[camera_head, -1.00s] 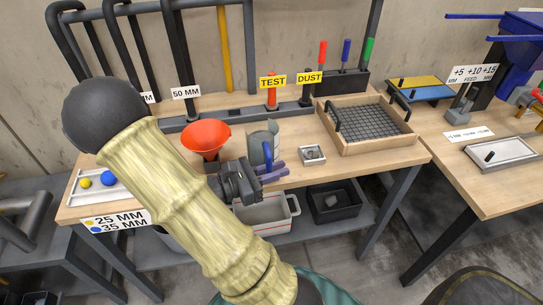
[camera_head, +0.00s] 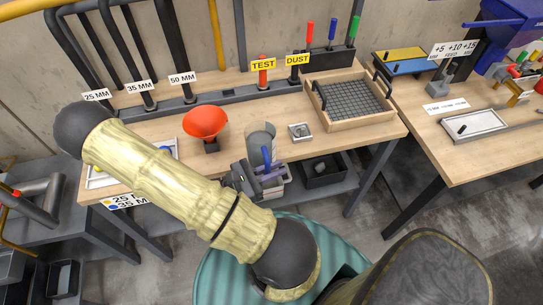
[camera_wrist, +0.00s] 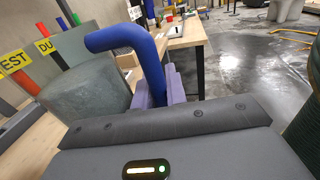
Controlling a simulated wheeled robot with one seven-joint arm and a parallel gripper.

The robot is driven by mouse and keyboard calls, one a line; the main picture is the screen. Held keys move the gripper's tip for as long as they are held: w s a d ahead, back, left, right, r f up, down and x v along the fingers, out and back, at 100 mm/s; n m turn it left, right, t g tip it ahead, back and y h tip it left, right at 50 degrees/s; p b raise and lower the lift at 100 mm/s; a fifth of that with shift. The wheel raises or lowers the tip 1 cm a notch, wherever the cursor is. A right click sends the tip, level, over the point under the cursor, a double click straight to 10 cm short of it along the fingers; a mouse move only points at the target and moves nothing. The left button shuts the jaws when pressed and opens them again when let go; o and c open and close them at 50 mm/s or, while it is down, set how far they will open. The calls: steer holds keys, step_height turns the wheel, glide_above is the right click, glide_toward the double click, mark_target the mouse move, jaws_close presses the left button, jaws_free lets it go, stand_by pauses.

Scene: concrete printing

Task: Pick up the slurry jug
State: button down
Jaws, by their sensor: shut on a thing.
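The slurry jug (camera_head: 260,138) is a grey vessel with a blue handle, upright at the front edge of the workbench. My gripper (camera_head: 268,172) is on its near side, with purple fingers shut on the blue handle. In the wrist view the jug's grey body (camera_wrist: 88,98) is at the left, and the blue handle (camera_wrist: 128,38) bends down between my purple fingers (camera_wrist: 160,88). The jug's base is partly hidden by my gripper, so I cannot tell whether it touches the bench.
An orange funnel (camera_head: 205,122) stands left of the jug. A small metal tray (camera_head: 300,132) and a wooden sieve box (camera_head: 350,100) are to its right. Labelled pipes stand behind. A black bin (camera_head: 322,168) is on the shelf below.

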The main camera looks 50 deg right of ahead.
steer(key=s+a, duration=0.1)
steer(key=s+p, duration=0.1)
steer(key=s, duration=0.1)
steer(key=s+a+p, duration=0.1)
steer(key=shift+s+a, duration=0.2)
steer(key=shift+a, duration=0.15)
steer(key=shift+w, duration=0.1)
steer(key=shift+r, duration=0.1)
stand_by(0.5)
